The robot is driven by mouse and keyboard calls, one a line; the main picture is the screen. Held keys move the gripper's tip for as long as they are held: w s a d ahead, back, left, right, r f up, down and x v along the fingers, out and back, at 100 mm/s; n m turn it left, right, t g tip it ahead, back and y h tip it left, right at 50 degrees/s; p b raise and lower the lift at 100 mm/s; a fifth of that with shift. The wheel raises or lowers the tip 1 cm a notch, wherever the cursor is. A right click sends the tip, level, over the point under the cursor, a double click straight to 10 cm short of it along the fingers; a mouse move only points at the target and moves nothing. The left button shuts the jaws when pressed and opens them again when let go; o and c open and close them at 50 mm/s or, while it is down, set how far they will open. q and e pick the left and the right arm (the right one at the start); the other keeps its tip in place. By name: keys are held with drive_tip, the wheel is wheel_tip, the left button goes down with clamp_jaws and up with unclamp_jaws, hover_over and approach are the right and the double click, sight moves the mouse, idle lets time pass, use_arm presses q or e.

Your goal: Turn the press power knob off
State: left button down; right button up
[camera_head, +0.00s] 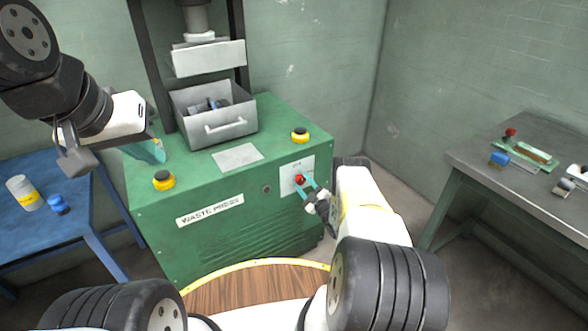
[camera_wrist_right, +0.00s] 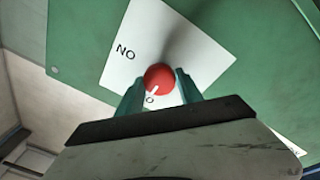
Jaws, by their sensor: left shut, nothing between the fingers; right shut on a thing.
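The red power knob (camera_head: 299,179) sits on a white plate (camera_head: 290,188) on the front of the green waste press (camera_head: 225,205). In the right wrist view the knob (camera_wrist_right: 159,79) is between the teal fingers of my right gripper (camera_wrist_right: 160,90), which is shut on it. A white mark on the knob points to the lower left, close to a small "O" on the plate. Letters reading "NO" stand farther up the plate. In the head view my right gripper (camera_head: 306,189) reaches the knob from the lower right. My left gripper (camera_head: 157,152) is shut and empty near the press's left edge.
The press carries two yellow-based buttons (camera_head: 164,180) and an open grey drawer (camera_head: 215,117) with scraps inside. A blue table (camera_head: 85,225) with a bottle (camera_head: 24,192) stands left. A grey bench (camera_head: 500,190) with small parts stands right.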

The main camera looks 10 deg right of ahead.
idle(0.5)
drive_tip(key=o, duration=1.4)
drive_tip(key=shift+c, duration=0.2)
drive_tip(key=v, duration=0.8)
drive_tip(key=shift+f, duration=0.1)
